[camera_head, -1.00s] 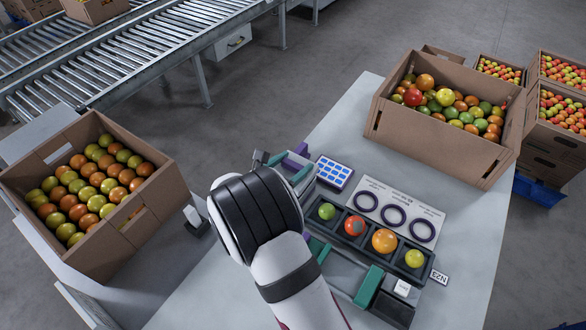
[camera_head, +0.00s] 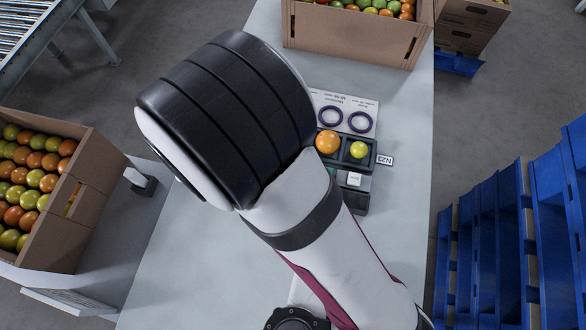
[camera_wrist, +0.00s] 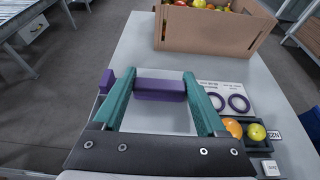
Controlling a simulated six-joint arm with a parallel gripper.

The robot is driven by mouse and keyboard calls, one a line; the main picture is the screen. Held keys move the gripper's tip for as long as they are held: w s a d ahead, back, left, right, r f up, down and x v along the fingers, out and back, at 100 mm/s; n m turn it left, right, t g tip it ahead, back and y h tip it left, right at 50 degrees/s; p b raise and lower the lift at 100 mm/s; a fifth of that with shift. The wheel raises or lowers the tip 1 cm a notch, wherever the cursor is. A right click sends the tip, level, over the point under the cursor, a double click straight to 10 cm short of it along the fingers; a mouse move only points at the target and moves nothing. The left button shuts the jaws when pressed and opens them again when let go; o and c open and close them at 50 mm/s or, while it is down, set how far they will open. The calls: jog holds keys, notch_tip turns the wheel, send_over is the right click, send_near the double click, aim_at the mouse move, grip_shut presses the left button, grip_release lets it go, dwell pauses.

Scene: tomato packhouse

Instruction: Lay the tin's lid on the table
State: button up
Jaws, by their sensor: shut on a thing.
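My gripper (camera_wrist: 161,88) shows in the wrist view, its two teal fingers on either side of a purple block (camera_wrist: 160,90). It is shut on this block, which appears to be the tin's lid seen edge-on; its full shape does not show. A small purple piece also shows outside the left finger. The block is over the pale table (camera_wrist: 140,55); I cannot tell its height. In the head view my arm hides the gripper and what it holds, while the table also shows there (camera_head: 180,270). I cannot make out the tin.
A dark tray (camera_head: 373,163) with an orange and a yellow-green tomato is at right, by a card with purple rings (camera_head: 345,110). A cardboard box of tomatoes (camera_head: 357,32) stands at the back, another (camera_head: 85,200) at left. Blue pallets (camera_head: 520,240) stand right. The near-left table is bare.

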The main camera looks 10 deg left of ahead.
jog(key=s+f, duration=0.4)
jog(key=s, duration=1.2)
jog(key=s+a+f, duration=0.2)
jog(key=a, duration=0.1)
jog(key=s+a+f, duration=0.2)
jog(key=a, duration=0.1)
jog(key=s+a+f, duration=0.2)
jog(key=a, duration=0.1)
jog(key=shift+s+a+f, duration=0.15)
jog(key=shift+s+f, duration=0.1)
jog(key=shift+s+a+f, duration=0.1)
jog(key=shift+f, duration=1)
jog(key=shift+s+a+f, duration=0.1)
jog(key=shift+f, duration=0.95)
jog(key=shift+f, duration=0.1)
jog(key=o, duration=1.3)
